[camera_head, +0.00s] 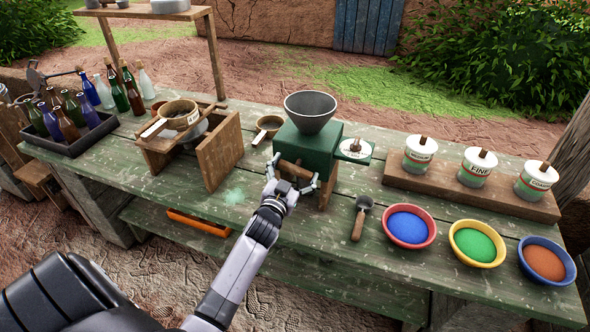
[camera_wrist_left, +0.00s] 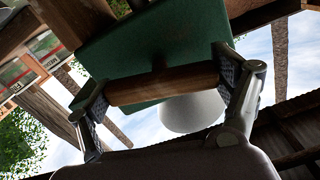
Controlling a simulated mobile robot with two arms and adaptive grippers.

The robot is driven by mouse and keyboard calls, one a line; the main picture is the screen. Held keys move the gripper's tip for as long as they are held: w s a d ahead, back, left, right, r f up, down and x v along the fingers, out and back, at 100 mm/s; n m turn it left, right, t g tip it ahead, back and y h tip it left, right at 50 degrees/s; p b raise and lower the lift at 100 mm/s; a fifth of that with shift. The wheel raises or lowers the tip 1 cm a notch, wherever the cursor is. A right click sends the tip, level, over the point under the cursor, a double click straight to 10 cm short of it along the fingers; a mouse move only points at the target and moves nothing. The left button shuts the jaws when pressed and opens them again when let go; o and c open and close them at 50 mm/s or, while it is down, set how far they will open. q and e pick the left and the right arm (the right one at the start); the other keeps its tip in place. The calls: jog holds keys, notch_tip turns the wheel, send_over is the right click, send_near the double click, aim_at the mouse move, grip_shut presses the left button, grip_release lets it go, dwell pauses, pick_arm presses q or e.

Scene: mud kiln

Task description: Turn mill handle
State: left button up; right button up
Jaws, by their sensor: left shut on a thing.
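The mill stands in the middle of the green bench, with a green body (camera_head: 308,152) and a grey funnel hopper (camera_head: 311,108) on top. Its wooden handle (camera_head: 295,170) sticks out at the front of the body. My left gripper (camera_head: 294,183) is shut on the handle, with a finger at each end. In the left wrist view the brown handle (camera_wrist_left: 163,84) lies across between the two fingers (camera_wrist_left: 165,100), with the green body (camera_wrist_left: 150,50) behind it. My right gripper is not in view.
A scoop (camera_head: 361,218) and bowls of red-rimmed blue powder (camera_head: 408,245), green powder (camera_head: 478,262) and orange powder (camera_head: 546,280) lie to the right. Lidded jars stand on a wooden block (camera_head: 440,186). A wooden stand (camera_head: 221,152) and a bottle tray (camera_head: 70,148) stand left.

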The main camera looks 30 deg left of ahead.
pick_arm(q)
jog(key=m, duration=0.5)
jog(key=shift+m, duration=0.3)
jog(key=m, duration=0.5)
jog(key=shift+f+m+b, duration=0.1)
jog(key=shift+m+b, duration=0.2)
jog(key=shift+b, duration=0.05)
jog(key=m, duration=0.5)
jog(key=shift+m, duration=2.4)
jog(key=o, duration=1)
